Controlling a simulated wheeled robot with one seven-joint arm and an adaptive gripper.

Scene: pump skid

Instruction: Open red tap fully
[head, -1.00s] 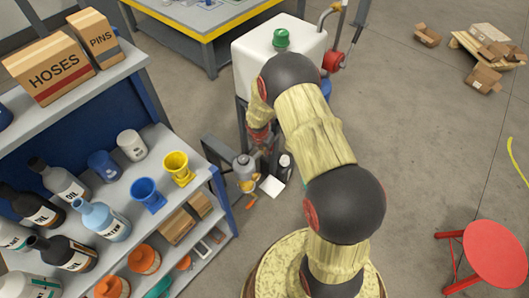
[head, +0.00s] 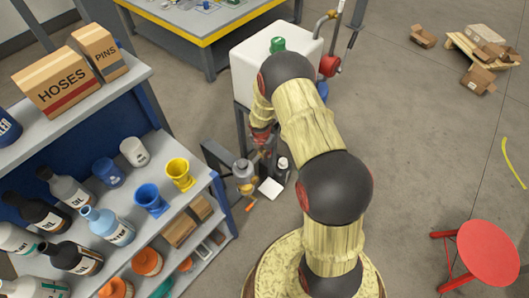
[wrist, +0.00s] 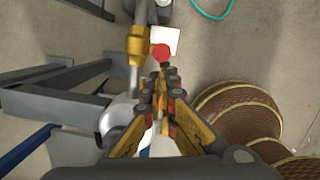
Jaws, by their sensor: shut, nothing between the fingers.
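In the wrist view a round red knob (wrist: 161,52) shows just beyond my fingertips, beside a brass fitting (wrist: 138,45) on a grey upright pipe. It looks like the red tap. My gripper (wrist: 168,75) is shut and empty, with its tips close to the knob's near edge; I cannot tell whether they touch it. The knob's stem and how far it is turned are hidden by the fingers. In the head view my gripper (head: 262,142) is small and partly hidden by my arm, beside the skid below the white tank (head: 250,75).
A grey pump-like unit (head: 244,178) and a white sheet (head: 270,188) are on the floor near my gripper. Dark metal frame bars (wrist: 55,95) lie left of the fingers. A loaded shelf (head: 150,205) stands at left, a red stool (head: 485,252) at right.

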